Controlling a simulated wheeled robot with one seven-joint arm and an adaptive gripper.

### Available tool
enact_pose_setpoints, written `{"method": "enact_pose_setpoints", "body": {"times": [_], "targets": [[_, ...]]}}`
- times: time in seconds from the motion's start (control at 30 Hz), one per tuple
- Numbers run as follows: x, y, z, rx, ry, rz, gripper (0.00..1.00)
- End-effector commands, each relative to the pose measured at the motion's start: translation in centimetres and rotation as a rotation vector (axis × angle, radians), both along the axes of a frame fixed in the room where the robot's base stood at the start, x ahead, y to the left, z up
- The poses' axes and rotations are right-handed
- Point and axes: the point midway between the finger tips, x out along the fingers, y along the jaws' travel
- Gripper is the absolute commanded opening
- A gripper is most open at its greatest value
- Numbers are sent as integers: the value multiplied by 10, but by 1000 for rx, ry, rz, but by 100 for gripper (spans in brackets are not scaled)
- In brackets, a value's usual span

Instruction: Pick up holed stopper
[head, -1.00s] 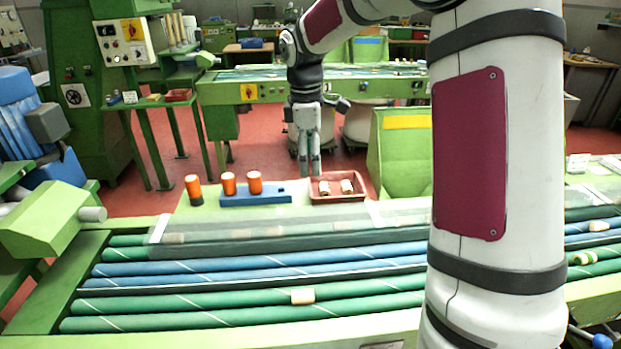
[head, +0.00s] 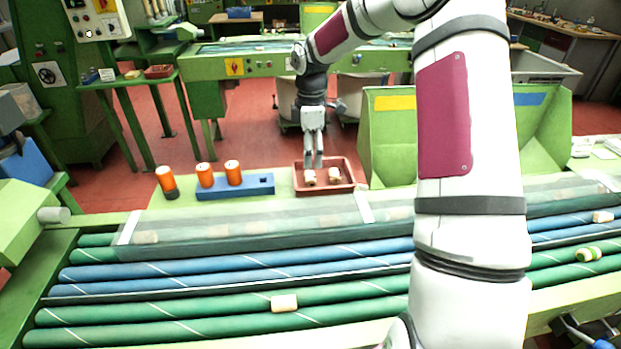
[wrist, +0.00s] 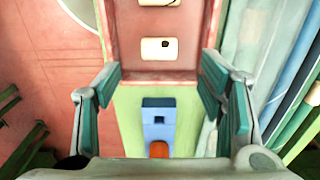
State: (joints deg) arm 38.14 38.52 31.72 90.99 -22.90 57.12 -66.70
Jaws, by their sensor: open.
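The red tray (head: 338,189) stands on the green ledge behind the rollers and holds two pale cork stoppers.
Left of the tray is a blue block (head: 262,184) with two orange cylinders on it; a third orange cylinder (head: 166,180) stands beside it. A green bin (head: 395,140) rises at right. Rollers in front carry a loose cork (head: 284,303).

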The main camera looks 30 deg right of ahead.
Motion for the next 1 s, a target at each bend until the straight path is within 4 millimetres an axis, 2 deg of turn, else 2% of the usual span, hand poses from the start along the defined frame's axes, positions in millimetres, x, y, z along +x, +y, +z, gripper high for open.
{"method": "enact_pose_setpoints", "body": {"times": [0.1, 0.47, 0.7, 0.97, 1.0], "targets": [[0, 0, -17, 1, 2, 0, 63], [0, 1, -41, 1, 3, 0, 63], [2, 2, -74, 0, 2, 1, 63], [2, 1, -79, -1, -1, 0, 63], [2, 1, -79, -1, -1, 0, 57]]}}
